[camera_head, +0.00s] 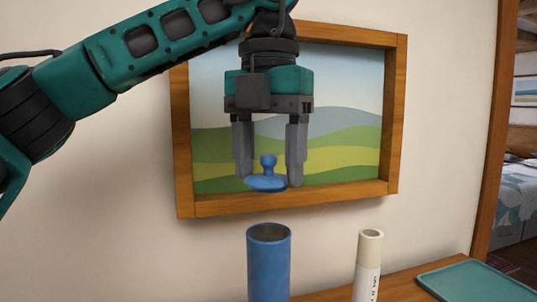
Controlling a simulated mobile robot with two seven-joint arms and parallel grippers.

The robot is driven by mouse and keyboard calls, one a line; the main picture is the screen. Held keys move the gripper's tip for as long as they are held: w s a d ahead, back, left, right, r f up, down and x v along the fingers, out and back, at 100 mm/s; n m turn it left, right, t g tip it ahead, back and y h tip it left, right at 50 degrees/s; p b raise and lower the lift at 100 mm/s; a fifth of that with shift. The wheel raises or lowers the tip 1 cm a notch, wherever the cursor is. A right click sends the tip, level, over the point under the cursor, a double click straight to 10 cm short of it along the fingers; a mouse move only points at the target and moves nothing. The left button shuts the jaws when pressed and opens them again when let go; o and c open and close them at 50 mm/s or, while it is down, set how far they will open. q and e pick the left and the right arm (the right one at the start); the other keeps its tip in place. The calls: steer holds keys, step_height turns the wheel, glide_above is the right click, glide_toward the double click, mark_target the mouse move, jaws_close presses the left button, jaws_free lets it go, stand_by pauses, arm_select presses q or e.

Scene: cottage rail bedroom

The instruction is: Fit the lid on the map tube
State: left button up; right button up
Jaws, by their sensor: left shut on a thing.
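The map tube (268,266) is a blue cylinder standing upright with its dark mouth open at the top. The blue lid (266,183) is a round disc with a knob on top. My left gripper (269,172) points straight down and is shut on the lid between its two grey fingers. The lid hangs above the tube's mouth, apart from it, and looks roughly level. The tube's foot is cut off by the bottom edge of the view. My right gripper is not in view.
A cream cylinder (368,264) with dark lettering stands upright right of the tube. A green tray (478,283) lies on the wooden surface (402,287) at the right. A wood-framed landscape picture (348,125) hangs on the wall behind. A doorway shows a bed (516,205).

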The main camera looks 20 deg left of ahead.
arm_select(q)
steer(key=shift+f+b, duration=1.65)
steer(key=shift+f, duration=1.1)
steer(key=shift+f, duration=0.55)
stand_by(0.4)
steer(key=o, duration=1.1)
step_height(320, 180, up, 13)
steer(key=p, duration=0.6)
